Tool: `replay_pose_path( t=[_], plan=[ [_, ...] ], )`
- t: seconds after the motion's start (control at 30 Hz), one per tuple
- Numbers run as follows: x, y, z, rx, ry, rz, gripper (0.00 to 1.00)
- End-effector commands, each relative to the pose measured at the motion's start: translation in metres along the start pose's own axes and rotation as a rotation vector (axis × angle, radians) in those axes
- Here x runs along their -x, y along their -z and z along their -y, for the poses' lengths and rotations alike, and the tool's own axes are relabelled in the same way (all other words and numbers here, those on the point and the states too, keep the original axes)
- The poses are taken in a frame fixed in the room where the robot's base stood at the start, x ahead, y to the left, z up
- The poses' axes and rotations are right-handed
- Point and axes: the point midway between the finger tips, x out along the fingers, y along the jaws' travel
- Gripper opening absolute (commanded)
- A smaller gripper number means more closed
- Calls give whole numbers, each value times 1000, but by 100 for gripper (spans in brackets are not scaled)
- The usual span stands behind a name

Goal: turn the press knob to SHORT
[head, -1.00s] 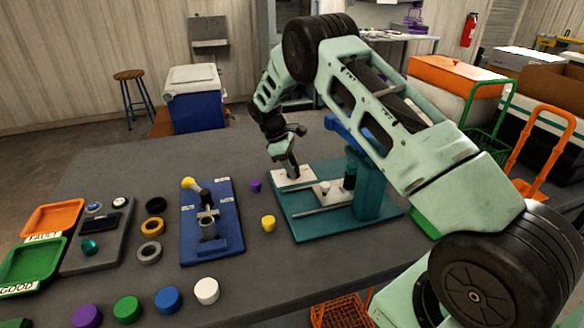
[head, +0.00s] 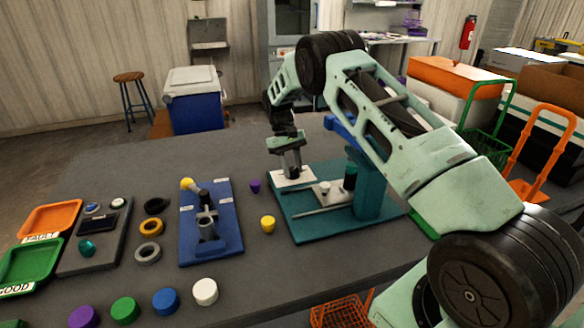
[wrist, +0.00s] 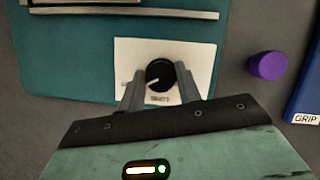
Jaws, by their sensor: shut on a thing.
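In the wrist view a white pointer mark on the knob points left and slightly down. Small labels stand left of and below the knob, too small to read surely. In the head view my gripper (head: 291,171) is low over the white plate (head: 283,184) and mostly hides the knob.
The press column (head: 369,190) stands right of my gripper, with rods on the base. A purple cap (head: 255,187) and a yellow cap (head: 268,224) lie to the left. The blue grip fixture (head: 226,220) stands further left.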

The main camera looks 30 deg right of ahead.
Motion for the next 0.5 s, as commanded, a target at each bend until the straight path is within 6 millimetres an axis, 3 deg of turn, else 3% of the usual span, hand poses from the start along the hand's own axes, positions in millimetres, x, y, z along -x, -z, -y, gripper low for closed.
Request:
replay_pose_path(
  t=[0.5],
  plan=[
    [0, 0, 0, -41, 17, -2, 11]
  ],
)
